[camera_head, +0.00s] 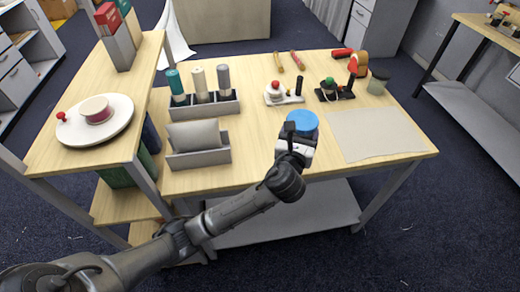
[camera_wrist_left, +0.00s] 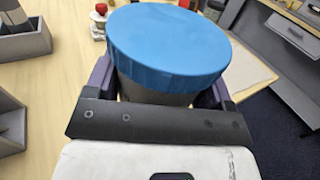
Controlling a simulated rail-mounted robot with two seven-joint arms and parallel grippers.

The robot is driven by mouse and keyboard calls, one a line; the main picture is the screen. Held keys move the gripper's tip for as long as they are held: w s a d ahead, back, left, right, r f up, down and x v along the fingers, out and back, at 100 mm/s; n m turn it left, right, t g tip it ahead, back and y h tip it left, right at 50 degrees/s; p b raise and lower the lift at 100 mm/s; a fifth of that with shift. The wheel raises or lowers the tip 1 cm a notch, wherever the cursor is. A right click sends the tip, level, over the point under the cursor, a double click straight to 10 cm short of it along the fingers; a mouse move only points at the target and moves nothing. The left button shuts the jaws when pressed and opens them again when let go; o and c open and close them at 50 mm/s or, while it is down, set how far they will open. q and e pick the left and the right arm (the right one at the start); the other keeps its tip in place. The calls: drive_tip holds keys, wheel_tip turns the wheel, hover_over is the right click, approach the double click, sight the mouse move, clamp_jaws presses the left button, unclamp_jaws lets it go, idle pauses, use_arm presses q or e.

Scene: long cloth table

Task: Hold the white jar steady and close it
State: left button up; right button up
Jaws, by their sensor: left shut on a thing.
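The jar (camera_wrist_left: 158,92) stands upright on the table, its pale grey-white body mostly hidden below a wide blue lid (camera_head: 301,121). The lid also shows large in the left wrist view (camera_wrist_left: 168,42), sitting level on top of the jar; I cannot tell how tightly it is seated. My left gripper (camera_head: 299,137) is shut on the jar body just below the lid, with one dark finger on each side. Its fingertips are hidden behind the jar and lid. My right gripper is in neither view.
A beige mat (camera_head: 376,136) lies right of the jar. A grey bin (camera_head: 199,158) and a rack of bottles (camera_head: 205,106) stand to the left. Small assemblies (camera_head: 283,96) and a clear jar (camera_head: 378,82) stand behind. A side shelf holds a white turntable (camera_head: 103,128).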

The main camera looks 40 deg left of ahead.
use_arm(q)
drive_tip(key=shift+a+f, duration=0.1)
drive_tip(key=shift+a, duration=0.05)
drive_tip(key=shift+a+f, duration=0.15)
drive_tip(key=shift+a, duration=0.05)
drive_tip(key=a+f+b, duration=0.1)
drive_tip(key=a+f, duration=0.1)
drive_tip(key=a, duration=0.1)
drive_tip(key=a+f+b, duration=0.1)
drive_tip(key=a+f, duration=0.1)
drive_tip(key=a, duration=0.2)
drive_tip(key=a+f, duration=0.2)
drive_tip(key=a, duration=0.2)
drive_tip(key=shift+s+a+f+b, duration=0.15)
drive_tip(key=shift+s+f+b, duration=0.1)
drive_tip(key=shift+f+b, duration=0.15)
wheel_tip(320, 180, down, 4)
drive_tip(key=shift+r+b, duration=0.15)
drive_tip(key=shift+b, duration=0.7)
